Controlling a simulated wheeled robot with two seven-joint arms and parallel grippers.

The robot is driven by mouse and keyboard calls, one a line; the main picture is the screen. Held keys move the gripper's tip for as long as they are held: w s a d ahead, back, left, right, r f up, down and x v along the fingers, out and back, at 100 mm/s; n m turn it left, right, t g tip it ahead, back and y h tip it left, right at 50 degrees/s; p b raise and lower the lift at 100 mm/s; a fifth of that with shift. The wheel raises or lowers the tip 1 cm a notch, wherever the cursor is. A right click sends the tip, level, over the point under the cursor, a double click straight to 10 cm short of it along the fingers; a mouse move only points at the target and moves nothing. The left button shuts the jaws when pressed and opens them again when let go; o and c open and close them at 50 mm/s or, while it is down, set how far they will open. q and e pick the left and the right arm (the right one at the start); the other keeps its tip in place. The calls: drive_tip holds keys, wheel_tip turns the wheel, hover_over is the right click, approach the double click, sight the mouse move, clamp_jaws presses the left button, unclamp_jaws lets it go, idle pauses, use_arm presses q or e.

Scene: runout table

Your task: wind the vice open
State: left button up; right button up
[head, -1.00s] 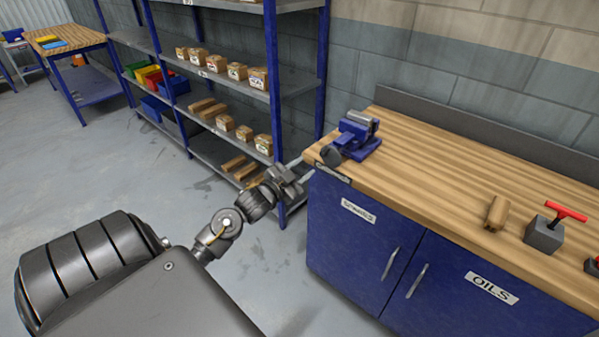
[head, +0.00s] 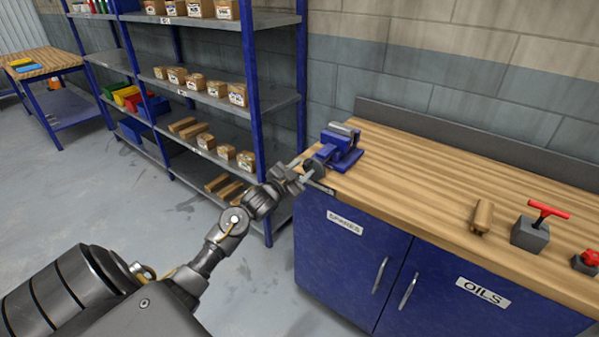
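The blue vice (head: 338,147) with grey metal jaws on top stands at the left end of the wooden workbench (head: 430,180). Its dark front end, with the screw and handle, points toward the bench's left front corner and is partly hidden by my gripper. My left gripper (head: 302,170) is just in front of that end, at about bench-top height. Its two fingers show apart, with the tips close to the vice's front. I cannot tell whether they touch it. My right gripper is out of view.
Blue shelving (head: 250,110) with cardboard boxes stands close behind and left of my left arm. On the bench are a wooden block (head: 482,216), a grey block with a red T-handle (head: 531,233) and a red-topped item (head: 587,262). The middle of the bench is clear.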

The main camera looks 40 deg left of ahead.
use_arm(q)
drive_tip(key=m+b, duration=0.2)
drive_tip(key=m, duration=0.2)
drive_tip(key=shift+f, duration=0.15)
drive_tip(key=m, duration=0.2)
drive_tip(key=shift+m+b, duration=0.3)
drive_tip(key=shift+m, duration=0.1)
drive_tip(key=m+b, duration=0.2)
drive_tip(key=m, duration=0.1)
drive_tip(key=shift+m, duration=0.8)
drive_tip(key=shift+m+b, duration=0.4)
drive_tip(key=shift+m, duration=0.2)
drive_tip(key=shift+r, duration=0.3)
